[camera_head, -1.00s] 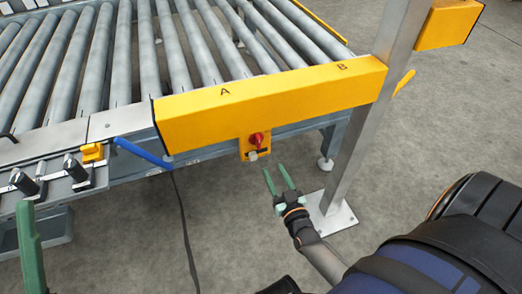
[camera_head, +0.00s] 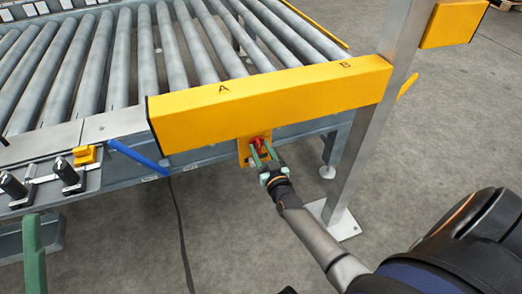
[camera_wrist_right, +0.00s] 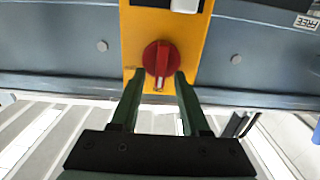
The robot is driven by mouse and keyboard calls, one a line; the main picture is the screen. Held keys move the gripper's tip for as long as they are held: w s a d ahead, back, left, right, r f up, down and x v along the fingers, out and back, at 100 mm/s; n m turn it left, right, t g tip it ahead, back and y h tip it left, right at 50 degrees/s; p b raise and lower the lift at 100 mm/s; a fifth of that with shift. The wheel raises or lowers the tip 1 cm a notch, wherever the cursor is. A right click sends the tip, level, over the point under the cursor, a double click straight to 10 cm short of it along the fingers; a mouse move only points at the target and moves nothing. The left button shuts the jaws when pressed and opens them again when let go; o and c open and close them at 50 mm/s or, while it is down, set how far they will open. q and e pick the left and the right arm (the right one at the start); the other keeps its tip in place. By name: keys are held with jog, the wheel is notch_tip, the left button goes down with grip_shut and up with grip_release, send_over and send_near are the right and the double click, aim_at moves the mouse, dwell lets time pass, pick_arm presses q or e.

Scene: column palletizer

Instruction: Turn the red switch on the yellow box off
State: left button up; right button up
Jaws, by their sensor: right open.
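The yellow box (camera_head: 243,154) is mounted under the long yellow guard on the conveyor's side; it also shows in the right wrist view (camera_wrist_right: 195,42). Its red rotary switch (camera_wrist_right: 159,58) is a round knob with a raised grip, lying between the fingertips in the wrist view. My right gripper (camera_head: 262,152) is open, its green fingers on either side of the red switch (camera_head: 258,143), which they partly hide in the head view. I cannot tell whether the fingers touch the knob. My left gripper (camera_head: 33,255) shows only as a green finger at the lower left edge.
The yellow guard (camera_head: 270,103) marked A and B runs above the box, in front of the roller conveyor (camera_head: 120,60). A metal post (camera_head: 365,130) stands close right of my right arm. A blue handle (camera_head: 138,156) sticks out to the left. A dark cable hangs to the floor.

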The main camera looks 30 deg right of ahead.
jog(key=shift+c, duration=0.2)
grip_shut()
jog(key=shift+m, duration=0.3)
jog(key=m, duration=0.2)
jog(key=shift+d+m, duration=0.15)
jog(key=shift+m, duration=0.25)
jog(key=m, duration=0.4)
jog(key=f+m+b, duration=0.1)
jog(key=m, duration=0.4)
jog(key=d+m+b, duration=0.1)
jog(key=m, duration=0.4)
jog(key=shift+s+f, duration=0.2)
jog(key=shift+m, duration=0.4)
